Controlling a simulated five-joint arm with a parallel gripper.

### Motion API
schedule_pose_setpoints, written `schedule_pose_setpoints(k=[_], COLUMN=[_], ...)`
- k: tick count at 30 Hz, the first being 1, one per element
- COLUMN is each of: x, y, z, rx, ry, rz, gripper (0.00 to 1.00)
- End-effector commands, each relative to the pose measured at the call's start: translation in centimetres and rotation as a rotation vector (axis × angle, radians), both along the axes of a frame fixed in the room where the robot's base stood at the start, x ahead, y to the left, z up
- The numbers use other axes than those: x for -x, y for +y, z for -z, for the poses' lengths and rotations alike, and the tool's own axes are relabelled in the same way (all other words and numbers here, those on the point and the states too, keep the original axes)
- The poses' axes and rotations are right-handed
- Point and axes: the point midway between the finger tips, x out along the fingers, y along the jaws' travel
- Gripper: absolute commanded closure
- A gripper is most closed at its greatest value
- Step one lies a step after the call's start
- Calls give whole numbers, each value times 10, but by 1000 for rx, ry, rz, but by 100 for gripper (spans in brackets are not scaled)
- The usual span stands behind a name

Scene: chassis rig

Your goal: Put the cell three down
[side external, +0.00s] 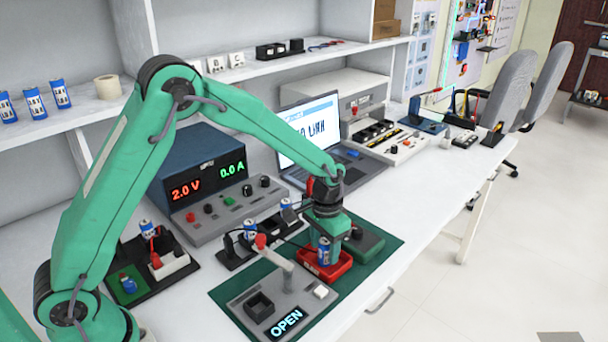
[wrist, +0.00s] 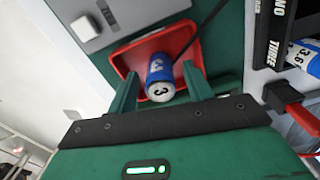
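The blue and white cell three (side external: 324,251), with a 3 on its end in the wrist view (wrist: 160,78), is in the small red tray (side external: 338,268). In the side view it looks upright. The red tray also shows in the wrist view (wrist: 128,60). My gripper (side external: 322,245) is low over the tray. In the wrist view my gripper (wrist: 160,88) has one green finger on each side of the cell, with narrow gaps visible, so it looks open around it. The side view partly hides the far finger.
A grey fixture (side external: 270,302) with a square socket, a red-knobbed lever and an OPEN display stands on the green mat (side external: 222,292) beside the tray. Black holders (side external: 232,256) with cells are behind it. A dark holder marked THREE (wrist: 270,45) is at the wrist view's right edge.

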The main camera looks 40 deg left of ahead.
Motion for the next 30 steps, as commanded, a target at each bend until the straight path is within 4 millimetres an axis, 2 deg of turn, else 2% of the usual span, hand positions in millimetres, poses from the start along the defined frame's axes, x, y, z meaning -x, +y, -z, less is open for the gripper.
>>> schedule_pose_setpoints(k=[9,14,20,30], x=[0,0,0,-1], y=[0,0,0,0], z=[-1,-9,-30,-86], rx=[0,0,0,1], ry=[-1,-2,-3,-5], rz=[0,0,0,0], gripper=[50,50,50,50])
